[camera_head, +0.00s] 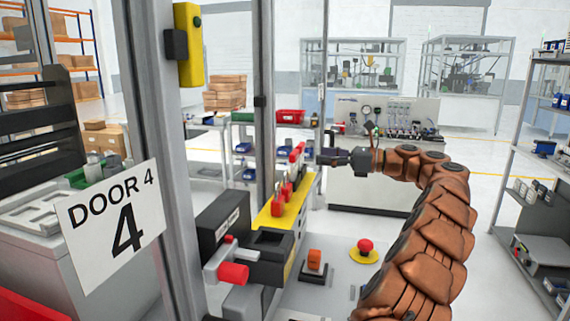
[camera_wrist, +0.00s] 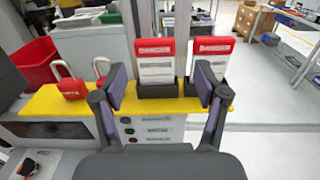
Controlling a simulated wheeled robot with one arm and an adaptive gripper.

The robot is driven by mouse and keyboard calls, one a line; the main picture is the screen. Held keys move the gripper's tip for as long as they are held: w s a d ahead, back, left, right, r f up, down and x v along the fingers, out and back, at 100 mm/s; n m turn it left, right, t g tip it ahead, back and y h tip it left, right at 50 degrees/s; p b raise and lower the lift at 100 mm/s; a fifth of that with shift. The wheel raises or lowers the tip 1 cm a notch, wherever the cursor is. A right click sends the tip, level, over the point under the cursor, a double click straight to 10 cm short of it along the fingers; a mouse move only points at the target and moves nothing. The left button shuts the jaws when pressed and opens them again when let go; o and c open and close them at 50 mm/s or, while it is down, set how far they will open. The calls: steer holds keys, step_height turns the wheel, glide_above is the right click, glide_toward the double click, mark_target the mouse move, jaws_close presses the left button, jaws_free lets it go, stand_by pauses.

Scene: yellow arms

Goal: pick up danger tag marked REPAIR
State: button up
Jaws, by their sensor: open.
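Two danger tags with red headers and white lower parts stand upright side by side in black holders on a yellow-topped ledge (camera_wrist: 60,103). In the wrist view the left tag (camera_wrist: 155,63) shows between my fingers, and the right tag (camera_wrist: 214,48) is partly behind the right finger. Their small print is too blurred to tell which reads REPAIR. My gripper (camera_wrist: 162,84) is open and empty, facing the tags. In the head view my gripper (camera_head: 324,157) is just right of the tags (camera_head: 297,154), which are seen edge-on.
Red padlocks (camera_wrist: 70,84) stand on the ledge left of the tags. A red bin (camera_wrist: 36,62) is behind at left. In the head view, a metal post (camera_head: 264,100) is beside the ledge, and a red emergency button (camera_head: 365,246) is on the panel in front.

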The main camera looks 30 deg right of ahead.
mark_target(297, 153)
steer(key=shift+x, duration=1.85)
steer(key=shift+s+a+p+x, duration=0.1)
steer(key=shift+p+x, duration=0.2)
steer(key=shift+x, duration=0.65)
steer(key=shift+s+a+p+x, duration=0.15)
steer(key=shift+p+x, duration=0.15)
steer(key=shift+x, duration=0.65)
steer(key=shift+c, duration=0.3)
steer(key=c, duration=0.7)
steer(key=shift+c, duration=0.2)
steer(key=shift+r, duration=0.15)
